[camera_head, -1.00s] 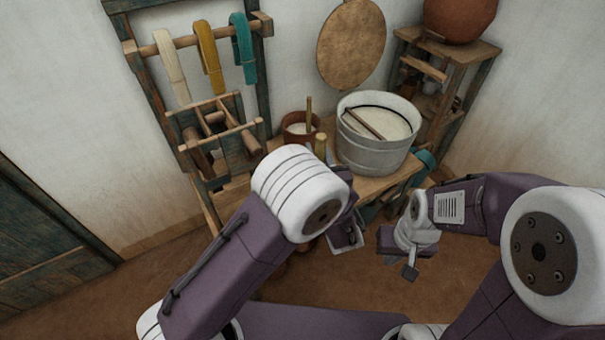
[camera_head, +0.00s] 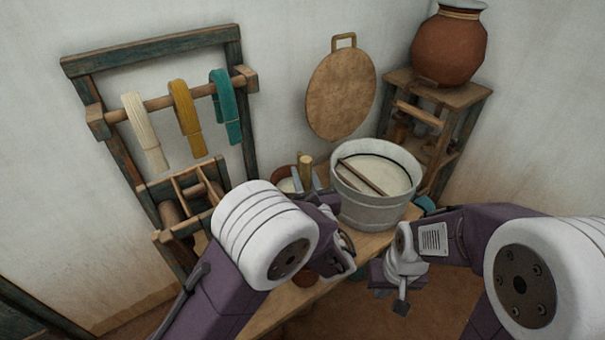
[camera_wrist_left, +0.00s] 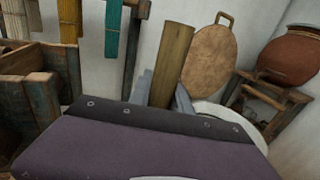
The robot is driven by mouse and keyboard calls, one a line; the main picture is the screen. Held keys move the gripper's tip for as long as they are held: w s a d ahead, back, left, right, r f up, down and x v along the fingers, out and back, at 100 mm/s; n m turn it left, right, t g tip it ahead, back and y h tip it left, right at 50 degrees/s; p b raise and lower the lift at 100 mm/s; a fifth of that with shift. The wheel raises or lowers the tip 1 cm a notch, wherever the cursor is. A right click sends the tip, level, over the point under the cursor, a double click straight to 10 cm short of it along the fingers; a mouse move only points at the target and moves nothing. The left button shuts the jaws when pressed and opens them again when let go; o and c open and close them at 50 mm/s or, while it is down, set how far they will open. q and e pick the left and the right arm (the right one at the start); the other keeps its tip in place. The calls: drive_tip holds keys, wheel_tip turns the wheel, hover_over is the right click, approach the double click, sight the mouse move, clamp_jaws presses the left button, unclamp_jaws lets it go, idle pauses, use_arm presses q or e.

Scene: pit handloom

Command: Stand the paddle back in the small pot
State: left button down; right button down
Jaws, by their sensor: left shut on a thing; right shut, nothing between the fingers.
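My left gripper (camera_wrist_left: 165,95) is shut on the wooden paddle (camera_wrist_left: 174,55), which stands up between its fingers. In the head view the top of the paddle (camera_head: 305,165) shows just beyond my left wrist, at the right side of the small pot (camera_head: 284,173). The pot is reddish brown with pale contents, and its lower part is hidden by my arm. I cannot tell whether the paddle's lower end is inside it. My right gripper (camera_head: 401,301) is shut and empty, low in front of the bench.
A pale bucket (camera_head: 372,212) with whitish liquid and a stick across it stands right of the pot on the wooden bench (camera_head: 291,300). A round board (camera_head: 340,97) leans on the wall. A clay jar (camera_head: 449,50) sits on a stand. A yarn rack (camera_head: 155,40) is at left.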

use_arm(q)
wheel_tip(320, 180, down, 18)
drive_tip(key=b, duration=1.4)
drive_tip(key=shift+f+b, duration=0.15)
drive_tip(key=shift+b, duration=0.15)
drive_tip(key=shift+w, duration=0.1)
drive_tip(key=c, duration=1.1)
unclamp_jaws()
drive_tip(key=p+v, duration=0.1)
drive_tip(key=v, duration=0.8)
drive_tip(key=shift+p, duration=0.3)
